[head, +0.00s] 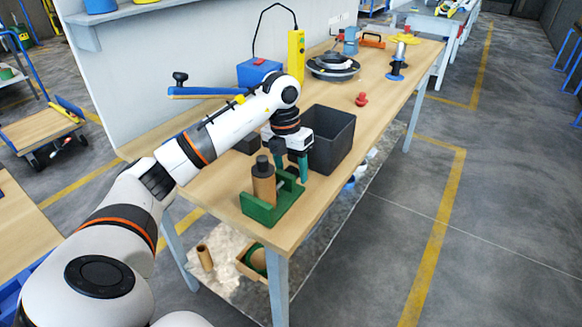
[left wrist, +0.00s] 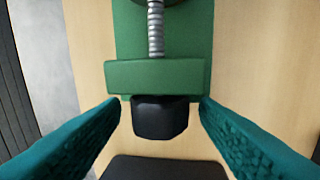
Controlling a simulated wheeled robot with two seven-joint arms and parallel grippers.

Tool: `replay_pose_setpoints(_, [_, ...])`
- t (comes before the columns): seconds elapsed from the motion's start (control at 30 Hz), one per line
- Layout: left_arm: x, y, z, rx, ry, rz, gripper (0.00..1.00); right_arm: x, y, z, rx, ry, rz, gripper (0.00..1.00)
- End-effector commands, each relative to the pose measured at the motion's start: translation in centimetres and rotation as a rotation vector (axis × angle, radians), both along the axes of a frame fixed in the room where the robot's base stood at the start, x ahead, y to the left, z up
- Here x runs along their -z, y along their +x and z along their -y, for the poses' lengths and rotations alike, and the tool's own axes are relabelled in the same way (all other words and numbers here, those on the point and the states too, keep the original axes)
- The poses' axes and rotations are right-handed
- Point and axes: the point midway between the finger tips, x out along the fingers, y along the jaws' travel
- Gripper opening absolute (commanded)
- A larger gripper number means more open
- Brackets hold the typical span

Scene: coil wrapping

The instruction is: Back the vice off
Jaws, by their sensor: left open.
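The green vice (head: 268,213) stands at the near end of the workbench, with a brown cylinder (head: 263,188) with a dark top upright in it. In the left wrist view, the vice's green end plate (left wrist: 155,76) shows with its threaded screw (left wrist: 155,30) behind and a black knob (left wrist: 160,118) in front. My left gripper (head: 291,177) is open, its teal fingers pointing down at the vice's right end. In the left wrist view, its fingertips (left wrist: 160,106) lie on either side of the knob; contact cannot be told. My right gripper is not in view.
A dark grey bin (head: 331,140) stands close behind my left gripper. A blue-handled tool (head: 205,91) lies behind my forearm. A black reel (head: 333,66), a red knob-like part (head: 361,99) and a spool (head: 396,70) stand further along the workbench (head: 385,110).

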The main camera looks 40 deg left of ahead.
Motion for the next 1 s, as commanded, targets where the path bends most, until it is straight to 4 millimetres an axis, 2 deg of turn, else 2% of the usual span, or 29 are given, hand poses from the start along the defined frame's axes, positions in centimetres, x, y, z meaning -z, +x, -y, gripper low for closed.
replay_pose_setpoints(0.13, [0.0,0.0,0.0,0.001,0.000,0.000,0.56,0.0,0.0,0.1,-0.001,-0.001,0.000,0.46])
replay_pose_setpoints(0.4, [0.0,0.0,0.0,0.001,-0.001,0.000,0.11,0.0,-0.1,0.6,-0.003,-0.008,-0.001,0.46])
replay_pose_setpoints(0.57, [-0.3,0.0,0.1,0.002,0.031,-0.005,0.11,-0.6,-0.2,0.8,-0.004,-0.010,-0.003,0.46])
replay_pose_setpoints(0.8, [-0.4,0.1,0.6,0.005,0.243,-0.028,0.11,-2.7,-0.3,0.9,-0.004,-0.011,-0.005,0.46])
replay_pose_setpoints(1.0, [-0.1,0.1,0.7,0.003,0.361,-0.041,0.11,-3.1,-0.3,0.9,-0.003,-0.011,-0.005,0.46])
